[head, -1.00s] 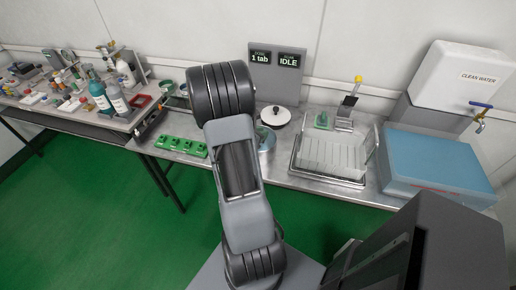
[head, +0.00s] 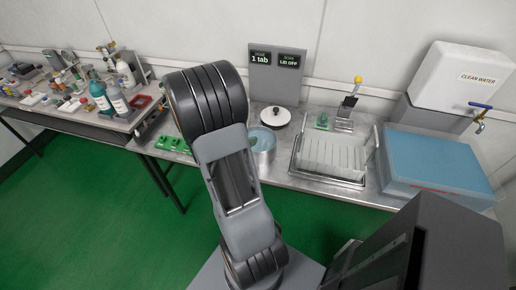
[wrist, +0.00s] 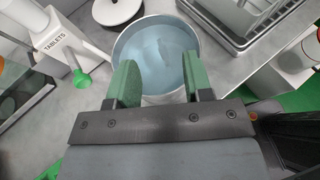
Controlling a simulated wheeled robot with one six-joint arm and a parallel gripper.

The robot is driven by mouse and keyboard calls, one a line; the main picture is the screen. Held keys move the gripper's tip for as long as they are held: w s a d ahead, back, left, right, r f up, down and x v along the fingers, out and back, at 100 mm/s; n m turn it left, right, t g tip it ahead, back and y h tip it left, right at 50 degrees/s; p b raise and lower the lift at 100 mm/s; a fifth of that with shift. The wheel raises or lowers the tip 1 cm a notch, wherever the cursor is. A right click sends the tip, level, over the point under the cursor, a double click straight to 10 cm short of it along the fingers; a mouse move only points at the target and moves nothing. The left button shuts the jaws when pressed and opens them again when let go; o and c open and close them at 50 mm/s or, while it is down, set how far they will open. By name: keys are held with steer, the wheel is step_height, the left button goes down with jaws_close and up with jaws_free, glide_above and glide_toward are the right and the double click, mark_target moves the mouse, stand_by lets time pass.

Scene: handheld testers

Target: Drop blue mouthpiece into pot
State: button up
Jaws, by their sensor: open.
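The pot (head: 267,158) is a round metal vessel with bluish liquid, standing open on the metal counter. In the wrist view the pot (wrist: 121,44) lies beneath my gripper. My gripper (wrist: 158,70) is open, its two green-padded fingers spread over the pot's near side, with nothing between them. A faint darker blue patch shows in the liquid by the right finger; I cannot tell whether it is the blue mouthpiece. No mouthpiece shows clearly in either view.
The white lid (head: 275,117) lies behind the pot. A wire rack in a tray (head: 329,180) stands right of it. A green tray (head: 174,144) sits left, partly behind my arm. A tablets dispenser (wrist: 57,39) stands left in the wrist view. The display (head: 289,62) reads LID OFF.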

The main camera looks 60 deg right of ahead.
steer(key=v, duration=0.6)
steer(key=shift+a, duration=0.25)
steer(key=shift+r, duration=0.15)
